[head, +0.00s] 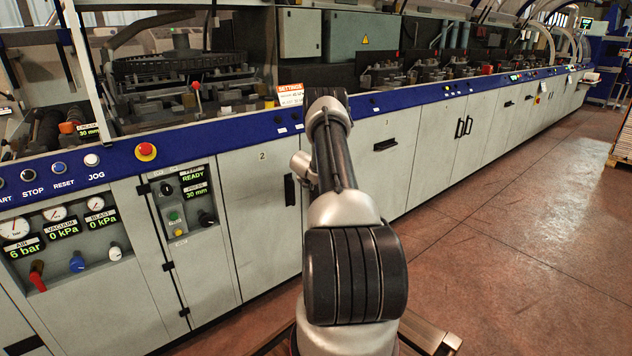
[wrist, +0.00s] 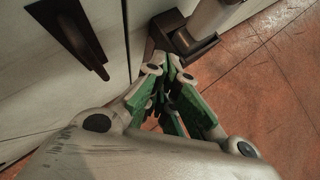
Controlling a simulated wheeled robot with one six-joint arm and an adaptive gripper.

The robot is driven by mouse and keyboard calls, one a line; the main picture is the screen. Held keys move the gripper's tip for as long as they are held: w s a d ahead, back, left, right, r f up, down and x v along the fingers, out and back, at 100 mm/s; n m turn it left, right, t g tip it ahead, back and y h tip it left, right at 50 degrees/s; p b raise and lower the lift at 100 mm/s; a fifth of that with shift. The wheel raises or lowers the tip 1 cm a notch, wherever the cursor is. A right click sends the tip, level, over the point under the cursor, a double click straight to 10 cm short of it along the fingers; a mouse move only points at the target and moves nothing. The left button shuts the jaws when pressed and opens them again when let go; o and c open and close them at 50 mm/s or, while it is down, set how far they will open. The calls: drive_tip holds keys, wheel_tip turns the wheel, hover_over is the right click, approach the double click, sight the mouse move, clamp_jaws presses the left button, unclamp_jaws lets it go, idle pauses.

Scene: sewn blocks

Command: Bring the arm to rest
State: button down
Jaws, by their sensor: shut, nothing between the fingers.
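My gripper (wrist: 172,85) shows in the wrist view with its green-sided fingers drawn together and nothing between them. It points down past a pale cabinet front towards the red-brown floor. In the head view my arm reaches forward from the bottom middle to the machine's front. The gripper itself is hidden there behind the arm.
A long machine with pale cabinet doors (head: 262,215) and a blue rail (head: 230,136) runs across the head view. A red knob (head: 146,151) and gauges sit at the left. A dark handle (wrist: 75,35) is close to my gripper. Open floor (head: 520,230) lies right.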

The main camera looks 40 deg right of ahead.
drive_tip(key=shift+s+a+r, duration=0.2)
drive_tip(key=shift+s+r, duration=1.45)
drive_tip(key=shift+d, duration=0.1)
drive_tip(key=s+d+r+m+g+h, duration=0.2)
drive_tip(key=s+d+m+g, duration=0.2)
drive_tip(key=s+m, duration=0.6)
drive_tip(key=s+a+r+m+g+y, duration=0.1)
drive_tip(key=s+a+r+m+g, duration=0.1)
drive_tip(key=s+a+r+m, duration=0.25)
drive_tip(key=s+a+r+m+g, duration=0.1)
drive_tip(key=s+a+r+m, duration=0.1)
drive_tip(key=s+r+m, duration=0.35)
drive_tip(key=s+a+r+m+t+y, duration=0.2)
drive_tip(key=s+a+r, duration=0.5)
drive_tip(key=a, duration=0.7)
drive_tip(key=s+a+r+m+t+y, duration=0.1)
drive_tip(key=s+a+r+t+y, duration=0.1)
drive_tip(key=s+a+r, duration=0.6)
drive_tip(key=s+a+r+m+t+y, duration=0.1)
drive_tip(key=s+a+r+y, duration=0.3)
drive_tip(key=a, duration=1.8)
drive_tip(key=s+r+m, duration=0.1)
drive_tip(key=s+r, duration=0.2)
drive_tip(key=r, duration=0.1)
drive_tip(key=shift+s+m+t, duration=0.3)
drive_tip(key=shift+t, duration=0.1)
